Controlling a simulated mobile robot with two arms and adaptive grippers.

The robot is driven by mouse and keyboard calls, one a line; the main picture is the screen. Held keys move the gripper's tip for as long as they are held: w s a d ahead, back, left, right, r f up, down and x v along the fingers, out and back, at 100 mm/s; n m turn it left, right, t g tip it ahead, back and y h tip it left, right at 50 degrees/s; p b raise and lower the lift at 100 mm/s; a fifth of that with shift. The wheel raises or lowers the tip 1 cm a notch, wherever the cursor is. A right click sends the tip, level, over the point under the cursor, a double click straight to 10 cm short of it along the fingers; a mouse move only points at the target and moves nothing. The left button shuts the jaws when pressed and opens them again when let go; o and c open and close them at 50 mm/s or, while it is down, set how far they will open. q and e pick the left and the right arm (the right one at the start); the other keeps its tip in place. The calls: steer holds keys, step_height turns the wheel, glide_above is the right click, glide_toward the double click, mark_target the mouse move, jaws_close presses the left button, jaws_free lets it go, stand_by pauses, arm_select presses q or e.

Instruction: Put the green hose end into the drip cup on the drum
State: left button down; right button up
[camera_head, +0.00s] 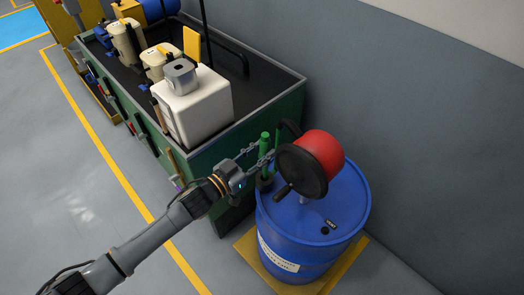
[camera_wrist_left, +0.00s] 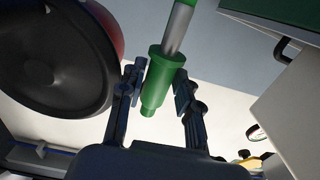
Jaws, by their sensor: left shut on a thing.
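My left gripper (camera_head: 262,156) is shut on the green hose end (camera_head: 265,141), beside the red hose reel on the blue drum (camera_head: 335,212). In the left wrist view the green hose end (camera_wrist_left: 157,80) sits between the two fingers (camera_wrist_left: 160,92), with a grey stem running from it. A small dark cup (camera_head: 265,184), seemingly the drip cup, stands at the drum top's left edge, just below the hose end. I cannot tell whether the hose end's tip is above the cup or inside it. My right gripper is not in view.
The red reel (camera_head: 322,152) with its black disc (camera_head: 300,172) and crank stands close right of the gripper. A green-sided bench (camera_head: 200,160) with a white canister (camera_head: 200,105) and other containers is behind left. The drum stands on a yellow base (camera_head: 246,250) near the wall.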

arm_select(q)
steer(key=shift+w, duration=0.1)
steer(key=shift+r, duration=0.1)
steer(key=shift+f, duration=0.55)
step_height(320, 180, down, 4)
steer(key=b, duration=0.3)
steer(key=shift+r, duration=0.2)
steer(key=shift+f+b, duration=0.55)
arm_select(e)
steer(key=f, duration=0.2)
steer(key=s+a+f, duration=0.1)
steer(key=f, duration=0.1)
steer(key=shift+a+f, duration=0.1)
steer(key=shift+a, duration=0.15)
